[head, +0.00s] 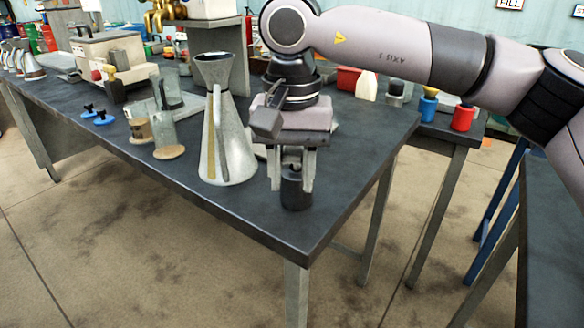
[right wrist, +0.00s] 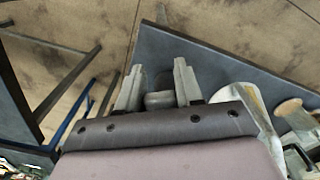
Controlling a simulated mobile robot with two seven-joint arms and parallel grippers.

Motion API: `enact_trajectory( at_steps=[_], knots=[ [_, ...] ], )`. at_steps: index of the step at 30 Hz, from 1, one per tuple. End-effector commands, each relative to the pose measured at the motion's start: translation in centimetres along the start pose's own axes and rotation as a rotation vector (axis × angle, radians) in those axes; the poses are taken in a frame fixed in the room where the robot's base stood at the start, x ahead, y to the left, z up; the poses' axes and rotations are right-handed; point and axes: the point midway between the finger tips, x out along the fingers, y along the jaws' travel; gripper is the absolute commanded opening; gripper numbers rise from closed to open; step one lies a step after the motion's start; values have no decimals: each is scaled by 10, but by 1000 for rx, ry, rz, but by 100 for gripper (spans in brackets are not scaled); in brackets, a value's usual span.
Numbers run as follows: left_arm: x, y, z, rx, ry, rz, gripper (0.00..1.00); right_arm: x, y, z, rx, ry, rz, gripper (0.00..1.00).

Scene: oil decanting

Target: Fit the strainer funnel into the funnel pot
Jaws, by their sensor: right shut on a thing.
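My right gripper (head: 291,184) is shut on a short, dark cylindrical piece (head: 296,194) near the table's front corner. I cannot tell whether this piece is the strainer funnel, nor whether it touches the table. The right wrist view shows it grey and rounded (right wrist: 160,100) between the fingers (right wrist: 158,70). A tall metal conical pot (head: 236,150) stands upright just left of the gripper, apart from the held piece. A flared, dark-mouthed funnel shape (head: 214,68) tops the pot. The pot's pale side shows in the right wrist view (right wrist: 246,106). My left gripper is out of view.
Left of the pot, a clear vessel (head: 162,128) stands by a round wooden disc (head: 169,152). Blue valve-like pieces (head: 104,117) lie further left. Behind my arm are a red bin (head: 348,79) and a red container (head: 463,117). The dark table (head: 250,213) has bare room along its front edge.

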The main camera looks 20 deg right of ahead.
Motion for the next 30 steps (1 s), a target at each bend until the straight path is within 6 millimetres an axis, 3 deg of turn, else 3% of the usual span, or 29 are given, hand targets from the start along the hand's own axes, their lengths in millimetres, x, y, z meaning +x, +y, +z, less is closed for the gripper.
enact_trajectory(
  at_steps=[18,27,28,30],
  knots=[
    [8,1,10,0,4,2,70,22,0,0,0,0,-1,0],
    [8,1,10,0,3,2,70,23,0,0,0,0,-1,0],
    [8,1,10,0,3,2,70,23,0,0,0,0,-1,39],
    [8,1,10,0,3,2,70,23,0,0,0,0,-1,61]
  ],
)
